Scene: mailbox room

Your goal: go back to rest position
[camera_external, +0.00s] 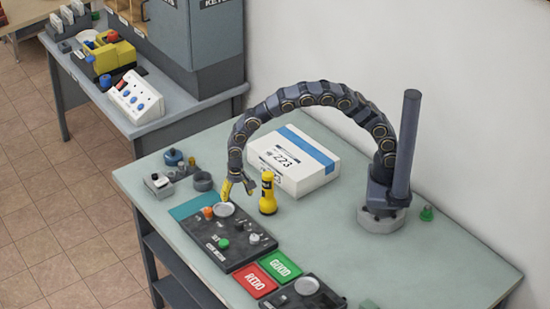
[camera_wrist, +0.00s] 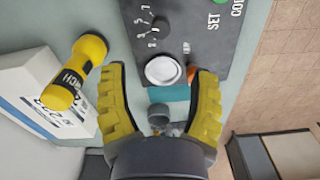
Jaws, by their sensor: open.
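My gripper (camera_external: 237,187) is at the end of my arched arm, above the back end of a dark control panel (camera_external: 215,240). In the wrist view my gripper (camera_wrist: 160,88) shows two yellow ridged fingers spread apart with nothing held between them. The panel's round white dish (camera_wrist: 165,70) lies just beyond the fingertips. A yellow torch (camera_external: 268,193) stands upright on the table beside my gripper, to its right; it also shows in the wrist view (camera_wrist: 82,70), left of the fingers and apart from them.
A white box marked 223 (camera_external: 293,160) sits behind the torch. Red REDO (camera_external: 255,280) and green GOOD (camera_external: 280,267) pads lie in front, near a second dark panel (camera_external: 305,292). Small parts (camera_external: 172,158) stand at the table's left. The table's right part (camera_external: 440,270) is mostly clear.

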